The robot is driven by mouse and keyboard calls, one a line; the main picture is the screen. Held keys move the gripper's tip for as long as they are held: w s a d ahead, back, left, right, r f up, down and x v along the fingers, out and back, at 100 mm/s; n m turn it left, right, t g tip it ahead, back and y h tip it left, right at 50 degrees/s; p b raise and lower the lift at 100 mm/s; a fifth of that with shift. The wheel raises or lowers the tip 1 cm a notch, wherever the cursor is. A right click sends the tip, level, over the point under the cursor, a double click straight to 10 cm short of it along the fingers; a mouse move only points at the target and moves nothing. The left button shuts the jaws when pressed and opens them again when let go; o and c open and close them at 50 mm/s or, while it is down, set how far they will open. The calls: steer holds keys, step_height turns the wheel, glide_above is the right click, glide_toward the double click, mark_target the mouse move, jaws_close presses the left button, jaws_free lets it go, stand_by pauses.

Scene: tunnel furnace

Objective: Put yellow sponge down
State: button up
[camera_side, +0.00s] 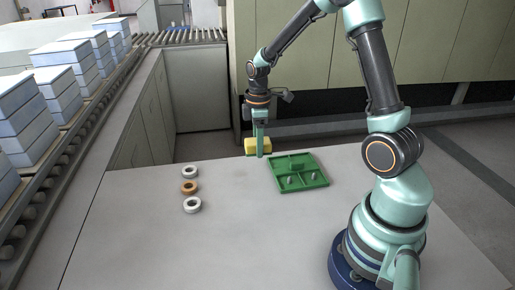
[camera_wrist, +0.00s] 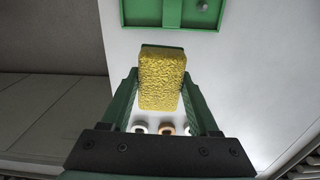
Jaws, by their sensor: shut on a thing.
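A yellow sponge (camera_side: 251,146) is held between the fingers of my gripper (camera_side: 260,150), near the far edge of the table in the side view. The wrist view shows the sponge (camera_wrist: 162,82) between the two green fingers of my gripper (camera_wrist: 165,85). In the side view I cannot tell whether the sponge touches the table or hangs just above it. One finger hides part of the sponge there.
A green divided tray (camera_side: 303,186) with a few small grey pieces lies right of the sponge. Three rings, white, orange (camera_side: 189,187) and white, lie in a row to the left. The grey table (camera_side: 140,240) is bare at the front left. Stacked blue-white blocks (camera_side: 55,90) stand on a conveyor.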

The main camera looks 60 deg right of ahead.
steer(key=s+a+r, duration=0.3)
steer(key=a+r, duration=0.3)
steer(key=r, duration=0.1)
step_height(320, 180, up, 4)
glide_above(261, 212)
step_height(261, 212, down, 19)
steer(key=shift+f, duration=0.2)
steer(key=shift+f, duration=0.15)
steer(key=o, duration=1.4)
steer(key=shift+o, duration=0.2)
step_height(261, 212, up, 25)
steer(key=a+m+t, duration=0.1)
steer(key=m+t, duration=0.4)
steer(key=m, duration=0.3)
steer(key=shift+a+m+t, duration=0.15)
steer(key=shift+m+t, duration=0.15)
